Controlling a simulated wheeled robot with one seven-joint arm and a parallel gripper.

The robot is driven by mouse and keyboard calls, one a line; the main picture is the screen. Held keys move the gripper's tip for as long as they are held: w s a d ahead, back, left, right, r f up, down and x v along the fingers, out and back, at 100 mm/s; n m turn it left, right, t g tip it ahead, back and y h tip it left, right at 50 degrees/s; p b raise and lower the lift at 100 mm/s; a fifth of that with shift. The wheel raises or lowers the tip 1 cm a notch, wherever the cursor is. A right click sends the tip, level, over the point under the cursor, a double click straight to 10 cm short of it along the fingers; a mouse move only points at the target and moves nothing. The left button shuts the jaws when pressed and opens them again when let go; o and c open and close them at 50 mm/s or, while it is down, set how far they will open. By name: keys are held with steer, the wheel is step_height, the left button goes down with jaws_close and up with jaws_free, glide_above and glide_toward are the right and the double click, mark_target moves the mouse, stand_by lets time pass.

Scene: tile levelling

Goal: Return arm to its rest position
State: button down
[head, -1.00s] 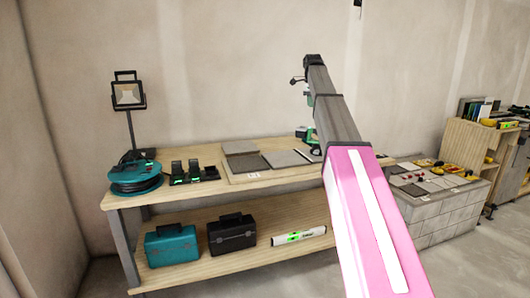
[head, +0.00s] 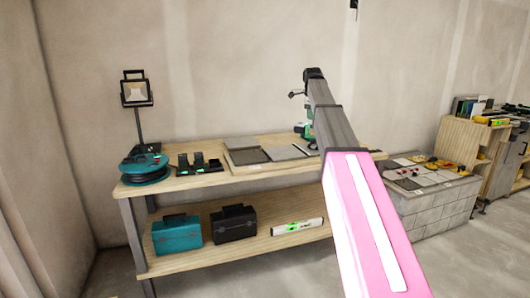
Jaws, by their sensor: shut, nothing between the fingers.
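My arm, pink near me and grey further out, reaches up and away across the middle of the head view to a dark joint in front of the wall. My gripper's fingers do not show; the far end of the arm is hidden behind or beyond that joint. The workbench (head: 215,183) stands beyond the arm. Several grey tiles (head: 241,142) lie on a board on its top. A green and black device (head: 306,127) stands at the back of the bench, partly hidden by my arm.
A work lamp (head: 136,92), a teal cable reel (head: 146,166) and black chargers (head: 200,164) are at the bench's left. Teal (head: 176,236) and black (head: 235,223) toolboxes and a level (head: 297,226) lie on its lower shelf. A block plinth (head: 430,215) and wooden shelf (head: 470,145) stand right.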

steer(key=s+f+n, duration=0.4)
steer(key=s+f, duration=0.1)
steer(key=f, duration=0.5)
steer(key=s+a+f+n, duration=0.1)
steer(key=s+f+n, duration=0.3)
steer(key=f, duration=0.7)
steer(key=s+f+n, duration=0.3)
steer(key=s+f, duration=0.4)
steer(key=f, duration=0.3)
steer(key=s+a+f+n+g, duration=0.1)
steer(key=s+f+n, duration=0.9)
steer(key=s+f, duration=0.8)
steer(key=s, duration=0.3)
steer(key=shift+s+n+y, duration=0.2)
steer(key=shift+n+y, duration=0.1)
steer(key=shift+w, duration=0.1)
